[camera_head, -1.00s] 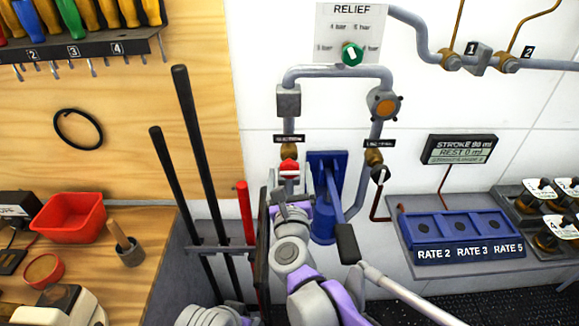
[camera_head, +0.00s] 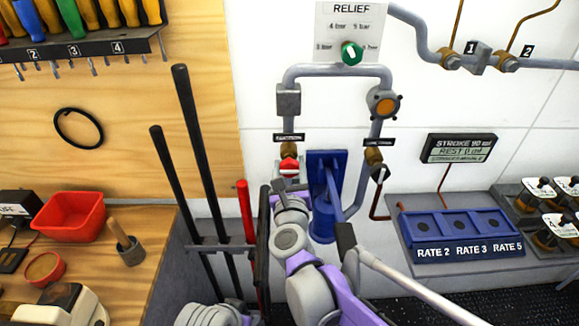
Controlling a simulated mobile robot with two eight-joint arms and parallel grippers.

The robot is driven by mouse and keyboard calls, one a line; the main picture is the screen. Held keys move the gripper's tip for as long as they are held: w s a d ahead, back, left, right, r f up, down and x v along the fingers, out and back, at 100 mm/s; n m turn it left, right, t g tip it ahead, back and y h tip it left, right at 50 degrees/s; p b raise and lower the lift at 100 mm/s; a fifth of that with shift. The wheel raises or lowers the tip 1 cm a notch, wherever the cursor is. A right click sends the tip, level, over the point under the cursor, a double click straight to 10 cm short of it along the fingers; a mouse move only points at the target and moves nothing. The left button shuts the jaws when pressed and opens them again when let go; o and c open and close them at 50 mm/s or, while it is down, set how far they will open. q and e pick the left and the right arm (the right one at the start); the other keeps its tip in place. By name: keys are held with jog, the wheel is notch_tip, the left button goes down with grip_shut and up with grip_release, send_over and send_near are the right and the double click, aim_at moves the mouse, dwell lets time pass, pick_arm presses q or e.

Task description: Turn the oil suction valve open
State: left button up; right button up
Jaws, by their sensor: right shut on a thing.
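The oil suction valve has a red and white handle (camera_head: 289,165), on the left pipe leg under a small black label too blurred to read. My right gripper (camera_head: 286,182) is at this handle, at the end of my purple and grey arm, and is shut on it. My wrist hides the lower part of the handle and the fingertips are hard to make out. I cannot tell the handle's exact angle. My left gripper is not in view.
A blue pump (camera_head: 322,225) with a long lever stands close right of my wrist. Black bars (camera_head: 205,170) and a red bar (camera_head: 246,212) stand to the left. A second valve (camera_head: 379,174) hangs on the right pipe leg. A blue tray (camera_head: 455,228) sits at right.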

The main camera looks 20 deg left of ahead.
jog(key=shift+n, duration=0.3)
jog(key=n+b, duration=0.1)
jog(key=n, duration=0.8)
jog(key=shift+b, duration=0.4)
jog(key=n, duration=0.4)
jog(key=shift+b, duration=0.3)
jog(key=shift+n, duration=2.1)
jog(key=o, duration=1.4)
jog(key=shift+c, duration=0.2)
jog(key=shift+s, duration=0.1)
